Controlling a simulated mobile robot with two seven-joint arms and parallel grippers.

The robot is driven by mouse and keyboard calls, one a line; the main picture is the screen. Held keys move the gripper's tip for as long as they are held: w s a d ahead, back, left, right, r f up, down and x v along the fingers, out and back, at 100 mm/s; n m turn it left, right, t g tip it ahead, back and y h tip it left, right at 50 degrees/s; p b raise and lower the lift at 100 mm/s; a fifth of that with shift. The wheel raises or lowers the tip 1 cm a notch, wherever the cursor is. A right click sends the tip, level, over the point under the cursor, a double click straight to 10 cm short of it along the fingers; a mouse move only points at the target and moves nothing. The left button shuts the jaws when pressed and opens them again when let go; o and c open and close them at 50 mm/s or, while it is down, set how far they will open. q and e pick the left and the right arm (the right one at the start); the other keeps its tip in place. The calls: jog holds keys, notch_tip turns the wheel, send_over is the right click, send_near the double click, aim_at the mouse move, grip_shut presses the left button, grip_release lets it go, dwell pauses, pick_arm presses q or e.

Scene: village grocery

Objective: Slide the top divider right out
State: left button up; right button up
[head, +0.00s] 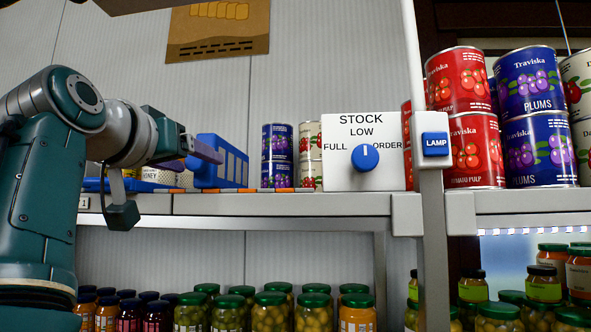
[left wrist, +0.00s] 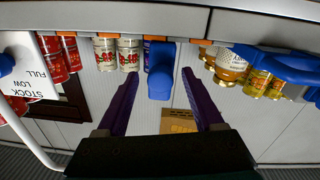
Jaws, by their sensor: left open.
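A blue divider (head: 232,162) with a row of slots stands on the upper shelf in the head view, left of some cans. In the left wrist view the blue divider (left wrist: 160,84) shows end-on. My left gripper (head: 196,157) has purple fingers and reaches in from the left at the divider's near left side. In the left wrist view the left gripper (left wrist: 162,75) is open, with one finger on each side of the divider. I cannot tell whether either finger touches it. My right gripper is in neither view.
A STOCK dial panel (head: 345,178) and a LAMP switch (head: 436,144) on a post stand to the right. Plum cans (head: 277,157) stand just right of the divider. Honey jars and blue pieces (left wrist: 275,65) are on its other side. Jars (head: 270,312) fill the lower shelf.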

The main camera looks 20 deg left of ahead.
pick_arm(q)
jog(key=shift+w, duration=0.1)
jog(key=shift+c, duration=0.3)
grip_shut()
dwell(1.1)
